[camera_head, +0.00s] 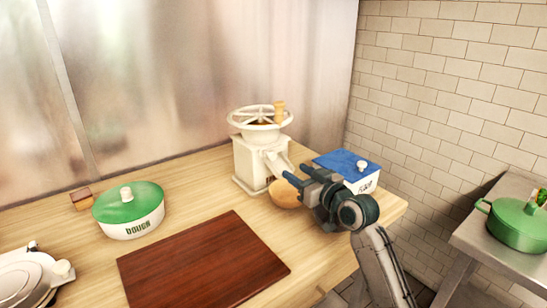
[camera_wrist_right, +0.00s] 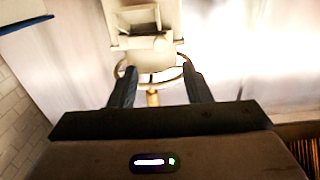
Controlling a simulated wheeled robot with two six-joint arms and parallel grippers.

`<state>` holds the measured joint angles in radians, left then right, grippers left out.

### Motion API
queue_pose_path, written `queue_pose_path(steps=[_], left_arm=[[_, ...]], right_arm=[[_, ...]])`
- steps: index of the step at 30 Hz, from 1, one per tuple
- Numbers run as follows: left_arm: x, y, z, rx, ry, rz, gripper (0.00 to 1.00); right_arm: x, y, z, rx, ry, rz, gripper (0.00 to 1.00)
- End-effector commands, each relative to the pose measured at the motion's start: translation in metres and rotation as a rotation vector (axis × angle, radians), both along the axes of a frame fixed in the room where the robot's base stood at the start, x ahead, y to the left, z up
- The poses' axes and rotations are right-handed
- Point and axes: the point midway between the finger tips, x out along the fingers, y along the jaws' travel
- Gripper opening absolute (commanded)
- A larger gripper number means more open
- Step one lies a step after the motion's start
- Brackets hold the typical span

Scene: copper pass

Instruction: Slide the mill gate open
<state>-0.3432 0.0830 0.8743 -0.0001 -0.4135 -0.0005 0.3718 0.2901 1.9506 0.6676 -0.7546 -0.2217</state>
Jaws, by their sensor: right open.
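The cream mill (camera_head: 256,165) stands at the back of the wooden table, with a spoked wheel and a wooden knob on top. A sloping chute comes off its right side. In the right wrist view the chute (camera_wrist_right: 138,20) and a small squarish cream part (camera_wrist_right: 150,43), perhaps the gate, lie beyond the fingertips. I cannot tell how far the gate is open. My right gripper (camera_head: 293,178) is open and empty by the chute's lower end; its fingers also show apart in the wrist view (camera_wrist_right: 161,80). A round tan bowl (camera_head: 285,194) sits below, partly hidden by the gripper.
A blue-lidded white box (camera_head: 345,164) stands right of the gripper. A green-lidded white pot (camera_head: 128,212), a dark red board (camera_head: 205,262) and a white appliance (camera_head: 32,280) occupy the left and front. A green pot (camera_head: 517,223) stands on a separate counter.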

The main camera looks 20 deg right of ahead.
Motion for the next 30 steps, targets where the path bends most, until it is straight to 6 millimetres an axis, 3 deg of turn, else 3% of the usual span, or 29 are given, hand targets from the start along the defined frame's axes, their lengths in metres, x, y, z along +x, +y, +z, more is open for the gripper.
queue_pose_path(steps=[9,15,27,30], left_arm=[[-0.033,0.002,-0.008,0.0,0.01,0.004,0.36],[-0.039,0.002,-0.008,0.0,0.009,0.005,0.36],[-0.04,0.002,-0.008,-0.001,0.009,0.005,0.36],[-0.04,0.002,-0.008,-0.001,0.008,0.004,0.36]], right_arm=[[0.057,0.022,0.003,0.003,0.001,0.001,0.44],[0.081,0.03,0.002,0.001,0.0,0.001,0.44],[0.087,0.032,0.0,-0.001,0.0,0.0,0.44],[0.087,0.032,0.0,-0.001,0.0,0.0,0.25]])
